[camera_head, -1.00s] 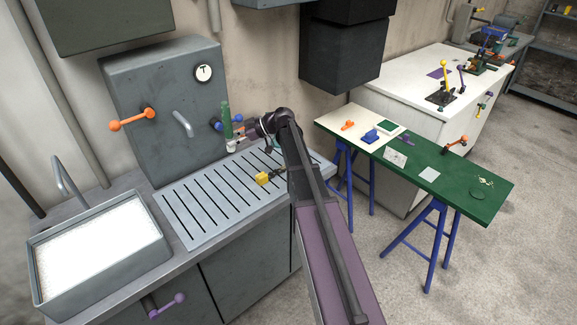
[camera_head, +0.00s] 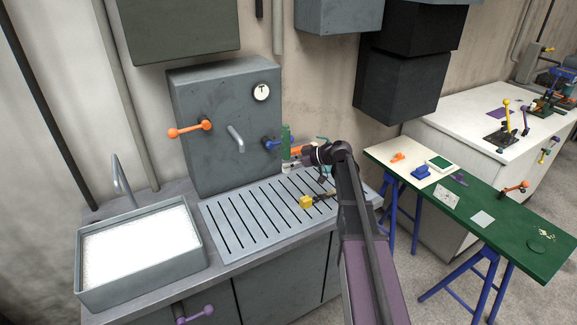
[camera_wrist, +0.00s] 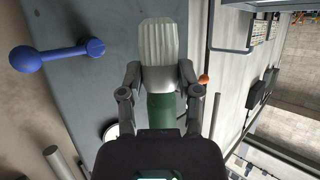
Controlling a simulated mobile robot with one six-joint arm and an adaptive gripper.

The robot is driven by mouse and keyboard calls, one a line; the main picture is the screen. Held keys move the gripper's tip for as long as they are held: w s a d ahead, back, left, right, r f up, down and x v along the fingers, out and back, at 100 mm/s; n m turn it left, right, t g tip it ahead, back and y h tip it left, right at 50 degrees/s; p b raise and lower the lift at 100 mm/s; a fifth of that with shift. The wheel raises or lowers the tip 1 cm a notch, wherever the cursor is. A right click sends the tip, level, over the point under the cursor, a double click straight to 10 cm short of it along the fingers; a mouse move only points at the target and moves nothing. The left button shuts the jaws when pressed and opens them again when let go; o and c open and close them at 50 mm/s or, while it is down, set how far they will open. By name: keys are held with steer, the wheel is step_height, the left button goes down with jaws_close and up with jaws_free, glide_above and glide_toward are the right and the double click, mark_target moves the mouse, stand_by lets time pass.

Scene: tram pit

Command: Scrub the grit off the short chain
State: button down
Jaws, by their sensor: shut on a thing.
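My gripper (camera_head: 292,154) is shut on a green-handled brush (camera_head: 286,138). It holds the brush upright above the back right of the grey slotted draining board (camera_head: 222,218), bristles down. In the wrist view, my gripper (camera_wrist: 160,74) grips the brush around its metal collar, and the pale bristles (camera_wrist: 158,42) point away from me. A yellow block (camera_head: 305,202) with a thin dark piece at its right lies on the board, below and in front of the gripper. I cannot make out the short chain in either view; my arm hides part of the board's right end.
A sink (camera_head: 140,250) filled with white stands left of the board. A grey wall cabinet (camera_head: 225,100) with an orange lever (camera_head: 190,129), a spout and a blue lever (camera_wrist: 55,54) is close behind the brush. A green-and-cream trestle table (camera_head: 515,235) stands at right.

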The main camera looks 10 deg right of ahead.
steer(key=s+d+f+m+t+h+b, duration=0.1)
steer(key=d+f+m+t+h+b, duration=0.1)
steer(key=d, duration=0.4)
steer(key=s+d+f+m+t+h+b, duration=0.1)
steer(key=d+f+m+t+h+b, duration=0.1)
steer(key=d+f+m+t+h, duration=0.1)
steer(key=shift+d+m+t+h+b, duration=0.45)
steer(key=shift+d+m+h, duration=0.85)
steer(key=shift+d+m, duration=0.65)
steer(key=shift+d+f, duration=0.1)
steer(key=shift+f, duration=0.1)
step_height(320, 180, down, 6)
steer(key=b, duration=0.6)
steer(key=shift+f, duration=0.1)
steer(key=c, duration=1)
jaws_free()
steer(key=shift+r, duration=0.2)
jaws_close()
